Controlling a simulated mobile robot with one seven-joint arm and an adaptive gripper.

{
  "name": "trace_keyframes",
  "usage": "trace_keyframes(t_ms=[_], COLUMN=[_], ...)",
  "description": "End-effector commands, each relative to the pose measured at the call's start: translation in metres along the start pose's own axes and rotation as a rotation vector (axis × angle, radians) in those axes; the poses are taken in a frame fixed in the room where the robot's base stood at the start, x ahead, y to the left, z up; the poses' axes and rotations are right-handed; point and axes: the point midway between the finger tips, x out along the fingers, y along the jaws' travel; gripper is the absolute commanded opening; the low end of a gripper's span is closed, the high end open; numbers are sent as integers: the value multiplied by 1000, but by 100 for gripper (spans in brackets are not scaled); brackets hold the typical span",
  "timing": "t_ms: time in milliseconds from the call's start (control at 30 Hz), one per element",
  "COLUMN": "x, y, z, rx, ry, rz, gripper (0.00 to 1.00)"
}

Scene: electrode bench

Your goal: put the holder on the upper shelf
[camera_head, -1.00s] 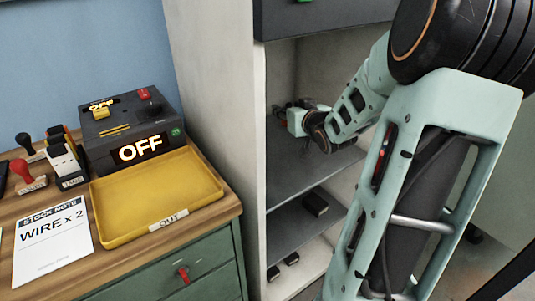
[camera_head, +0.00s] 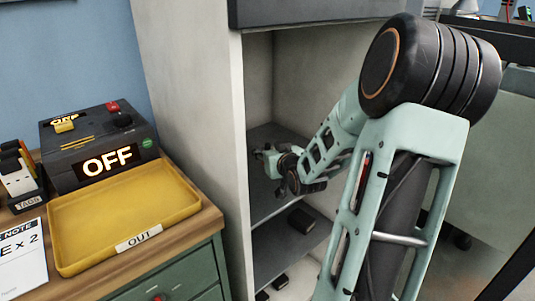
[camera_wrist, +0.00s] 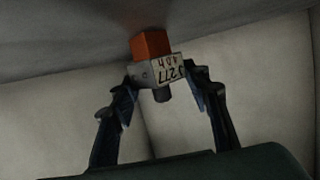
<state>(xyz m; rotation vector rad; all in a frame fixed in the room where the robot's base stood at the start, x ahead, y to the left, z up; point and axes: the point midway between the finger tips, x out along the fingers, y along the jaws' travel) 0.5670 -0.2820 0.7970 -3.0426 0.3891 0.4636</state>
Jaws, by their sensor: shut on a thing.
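In the head view my gripper (camera_head: 266,158) is inside the open cabinet, low over the upper shelf (camera_head: 259,203). The holder is too small there to make out clearly. I cannot tell whether it touches the shelf.
The cabinet's pale left side wall (camera_head: 190,120) stands close to my gripper. A lower shelf holds a black block (camera_head: 302,220). On the left, a wooden bench carries a yellow tray (camera_head: 125,210) marked "OUT" and a dark box (camera_head: 98,140) reading "OFF".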

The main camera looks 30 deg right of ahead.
Motion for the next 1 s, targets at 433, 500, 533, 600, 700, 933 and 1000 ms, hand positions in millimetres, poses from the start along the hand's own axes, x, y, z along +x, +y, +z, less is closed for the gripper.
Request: trace_keyframes(t_ms=[433, 500, 533, 600, 700, 933, 1000], x=[1, 1, 1, 1, 1, -6, -17], y=[0, 0, 0, 0, 0, 0, 1], z=[2, 2, 2, 2, 2, -2, -3], rx=[-1, -1, -1, -1, -1, -3, -4], ry=[2, 2, 2, 2, 2, 1, 0], rz=[0, 0, 0, 0, 0, 1, 2], gripper=[52, 60, 61, 61, 61, 61, 61])
